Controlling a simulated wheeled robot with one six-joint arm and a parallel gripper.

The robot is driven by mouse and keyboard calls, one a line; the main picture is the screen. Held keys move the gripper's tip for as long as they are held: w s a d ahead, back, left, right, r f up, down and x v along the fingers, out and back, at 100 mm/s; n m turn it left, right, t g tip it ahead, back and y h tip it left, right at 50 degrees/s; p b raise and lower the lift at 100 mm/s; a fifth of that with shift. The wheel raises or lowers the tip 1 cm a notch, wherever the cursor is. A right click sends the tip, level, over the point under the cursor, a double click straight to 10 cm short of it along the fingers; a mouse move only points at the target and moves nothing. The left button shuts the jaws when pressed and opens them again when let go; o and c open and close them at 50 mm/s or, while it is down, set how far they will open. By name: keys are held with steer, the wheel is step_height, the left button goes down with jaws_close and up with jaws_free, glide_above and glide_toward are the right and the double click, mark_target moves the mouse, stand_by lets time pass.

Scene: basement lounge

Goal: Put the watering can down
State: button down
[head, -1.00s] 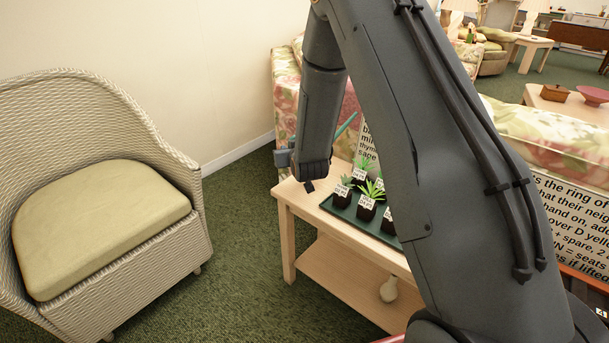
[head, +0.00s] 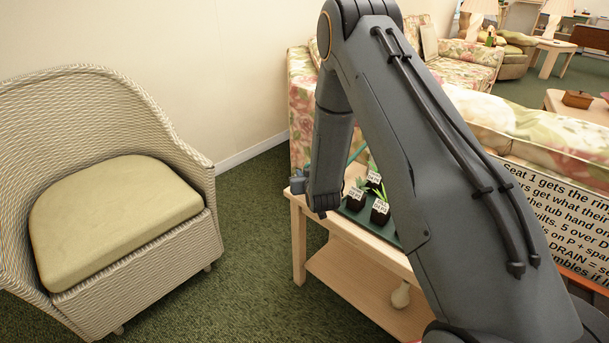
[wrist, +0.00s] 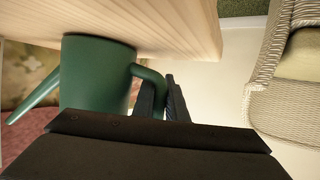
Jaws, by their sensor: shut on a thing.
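The green watering can (wrist: 97,75) shows in the wrist view, where the picture looks upside down. My gripper (wrist: 165,102) is shut on its handle (wrist: 147,75). The can's wide base faces the pale wooden tabletop (wrist: 185,25), and I cannot tell whether it touches. In the head view, my arm hides most of the can, and only its thin spout (head: 357,153) shows. My gripper (head: 299,181) is over the near left end of the wooden table (head: 352,232), with its fingers mostly hidden behind the wrist.
Several potted plants (head: 380,211) with labels stand in a dark green tray (head: 357,219) on the table, close to my wrist. A white vase (head: 400,296) is on the lower shelf. A wicker armchair (head: 190,180) stands left, with bare carpet (head: 252,215) between.

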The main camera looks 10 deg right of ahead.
steer(key=c, duration=1.8)
jaws_free()
steer(key=shift+f, duration=0.1)
steer(key=shift+o, duration=0.2)
steer(key=v, duration=1.1)
steer(key=shift+s+r+p, duration=0.25)
steer(key=shift+s+p, duration=0.05)
steer(key=shift+p, duration=0.05)
steer(key=shift+s+d+r+g, duration=0.15)
steer(key=shift+s+r+g, duration=0.15)
steer(key=shift+r, duration=0.25)
steer(key=s+d+r+g, duration=0.1)
steer(key=s+r+g, duration=0.3)
steer(key=s, duration=0.7)
steer(key=s+r+g, duration=0.4)
steer(key=s+r, duration=0.3)
steer(key=s, duration=0.4)
steer(key=s+d+r+g, duration=0.1)
steer(key=s+r+g, duration=0.4)
steer(key=s, duration=0.6)
steer(key=shift+s+d+r+m, duration=0.15)
steer(key=shift+d+r+m, duration=0.2)
steer(key=shift+m, duration=0.05)
